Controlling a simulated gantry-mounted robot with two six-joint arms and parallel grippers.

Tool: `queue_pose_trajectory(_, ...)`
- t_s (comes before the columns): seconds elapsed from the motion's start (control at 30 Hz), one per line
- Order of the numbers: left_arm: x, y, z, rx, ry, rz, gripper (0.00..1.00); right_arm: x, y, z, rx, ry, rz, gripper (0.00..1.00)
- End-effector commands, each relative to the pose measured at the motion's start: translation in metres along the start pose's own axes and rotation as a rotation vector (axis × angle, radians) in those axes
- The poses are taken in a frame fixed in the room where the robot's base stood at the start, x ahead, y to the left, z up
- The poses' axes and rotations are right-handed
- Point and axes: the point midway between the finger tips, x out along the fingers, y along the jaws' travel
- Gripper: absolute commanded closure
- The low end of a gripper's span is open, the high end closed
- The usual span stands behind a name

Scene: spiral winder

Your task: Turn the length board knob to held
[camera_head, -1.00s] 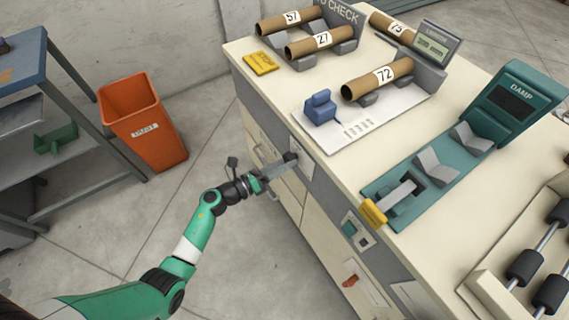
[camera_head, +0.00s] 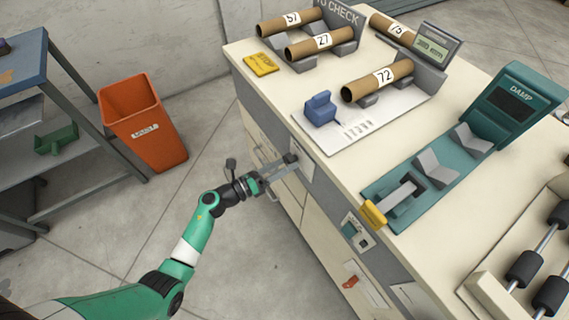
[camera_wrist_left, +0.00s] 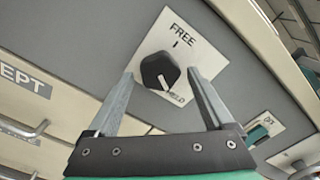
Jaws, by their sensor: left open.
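The length board knob (camera_wrist_left: 159,70) is black and many-sided, on a white plate (camera_wrist_left: 180,45) with FREE at the top and HELD at the lower right. Its white mark points down toward HELD. In the head view the knob (camera_head: 291,157) sits on the bench's front panel. My left gripper (camera_wrist_left: 160,76) is open, with one finger on each side of the knob and visible gaps between. In the head view the left gripper (camera_head: 281,165) is just in front of the panel. My right gripper is not in view.
The bench top holds cardboard tubes (camera_head: 378,80), a blue block (camera_head: 320,108) and a teal DAMP device (camera_head: 420,185). Drawer handles (camera_wrist_left: 20,130) are beside the plate. An orange bin (camera_head: 143,120) stands left on the floor. The floor around my left arm is clear.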

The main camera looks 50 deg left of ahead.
Motion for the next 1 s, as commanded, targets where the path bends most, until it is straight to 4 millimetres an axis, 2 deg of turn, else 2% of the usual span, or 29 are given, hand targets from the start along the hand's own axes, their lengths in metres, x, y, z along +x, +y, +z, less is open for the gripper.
queue_pose_trajectory(0.17,-0.033,-0.002,0.003,-0.004,-0.003,0.006,0.14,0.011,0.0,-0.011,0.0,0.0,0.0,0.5)
queue_pose_trajectory(0.4,-0.088,-0.002,0.003,-0.002,-0.004,0.006,0.14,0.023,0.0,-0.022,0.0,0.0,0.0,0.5)
queue_pose_trajectory(0.5,-0.103,-0.001,0.002,0.0,-0.003,0.004,0.14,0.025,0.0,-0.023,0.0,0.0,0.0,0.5)
queue_pose_trajectory(0.67,-0.112,-0.001,0.001,0.0,-0.001,0.001,0.14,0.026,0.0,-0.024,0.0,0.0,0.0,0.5)
queue_pose_trajectory(1.0,-0.111,-0.001,0.0,0.0,-0.001,0.0,0.14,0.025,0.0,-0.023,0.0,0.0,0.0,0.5)
